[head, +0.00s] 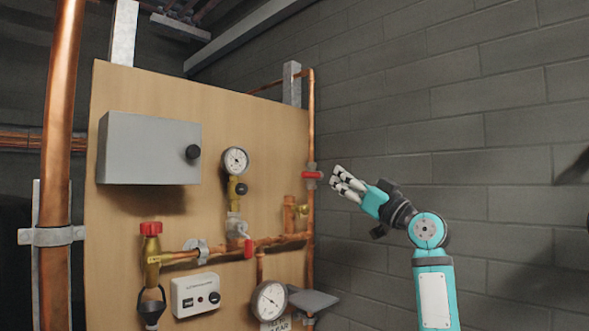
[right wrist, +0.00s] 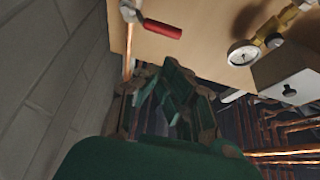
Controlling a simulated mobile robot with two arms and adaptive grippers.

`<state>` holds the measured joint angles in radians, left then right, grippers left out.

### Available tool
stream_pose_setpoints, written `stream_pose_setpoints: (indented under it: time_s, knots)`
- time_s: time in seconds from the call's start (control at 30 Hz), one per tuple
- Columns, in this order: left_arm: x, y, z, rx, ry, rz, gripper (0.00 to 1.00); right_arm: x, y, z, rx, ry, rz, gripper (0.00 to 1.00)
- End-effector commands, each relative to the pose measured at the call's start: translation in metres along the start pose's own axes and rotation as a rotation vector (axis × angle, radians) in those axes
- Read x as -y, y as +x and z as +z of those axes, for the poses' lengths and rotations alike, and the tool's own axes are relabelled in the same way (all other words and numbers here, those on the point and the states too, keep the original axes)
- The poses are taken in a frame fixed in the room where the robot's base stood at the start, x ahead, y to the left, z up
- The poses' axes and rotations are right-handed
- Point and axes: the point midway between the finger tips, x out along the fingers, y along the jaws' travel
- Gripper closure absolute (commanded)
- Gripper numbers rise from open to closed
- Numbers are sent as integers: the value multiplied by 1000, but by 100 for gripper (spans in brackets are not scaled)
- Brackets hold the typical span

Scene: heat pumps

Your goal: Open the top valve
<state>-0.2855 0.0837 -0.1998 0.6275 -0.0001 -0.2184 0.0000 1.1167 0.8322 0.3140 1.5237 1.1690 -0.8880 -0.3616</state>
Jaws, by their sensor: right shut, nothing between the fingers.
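The top valve has a red handle (head: 312,175) on the vertical copper pipe at the right edge of the wooden board. The handle lies sideways across the pipe. In the right wrist view the red handle (right wrist: 162,28) sits near the top, sticking out from its metal body. My right gripper (head: 336,178) is just right of the handle, with its fingers pointing left at about the same height. It is shut and empty, and a gap shows between it and the handle. In the right wrist view its fingers (right wrist: 168,80) are below the handle. My left gripper is not in view.
The board (head: 140,85) carries a grey box (head: 150,148), an upper gauge (head: 235,160), a lower gauge (head: 269,300) and a lower red lever (head: 248,248). A thick copper pipe (head: 60,130) stands at left. The block wall (head: 450,110) is close behind my right arm.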

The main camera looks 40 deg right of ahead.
Motion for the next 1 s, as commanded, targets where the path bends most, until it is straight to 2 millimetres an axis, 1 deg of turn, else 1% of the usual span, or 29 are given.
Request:
stream_pose_setpoints:
  time_s: [0.03,0.1,0.17,0.27,0.43,0.5,0.57,0.67,0.8,0.9,1.0]
  knots:
    - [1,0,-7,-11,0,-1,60,-5,-3,-12,-25,5,4,100]
    - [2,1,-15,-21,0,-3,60,-9,-5,-21,-43,8,8,100]
    - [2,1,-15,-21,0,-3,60,-10,-6,-24,-49,10,9,100]
    - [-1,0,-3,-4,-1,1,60,-10,-6,-24,-49,10,9,100]
    - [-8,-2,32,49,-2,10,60,-9,-5,-23,-47,10,8,100]
    - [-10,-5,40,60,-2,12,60,-9,-2,-24,-47,11,8,100]
    - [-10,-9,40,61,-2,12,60,-9,2,-25,-47,12,7,100]
    - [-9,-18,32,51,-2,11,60,-9,16,-28,-47,14,7,100]
    - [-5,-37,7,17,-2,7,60,-9,46,-32,-48,16,7,100]
    - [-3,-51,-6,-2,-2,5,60,-9,68,-33,-47,16,6,100]
    - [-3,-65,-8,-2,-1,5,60,-10,90,-34,-46,16,7,100]
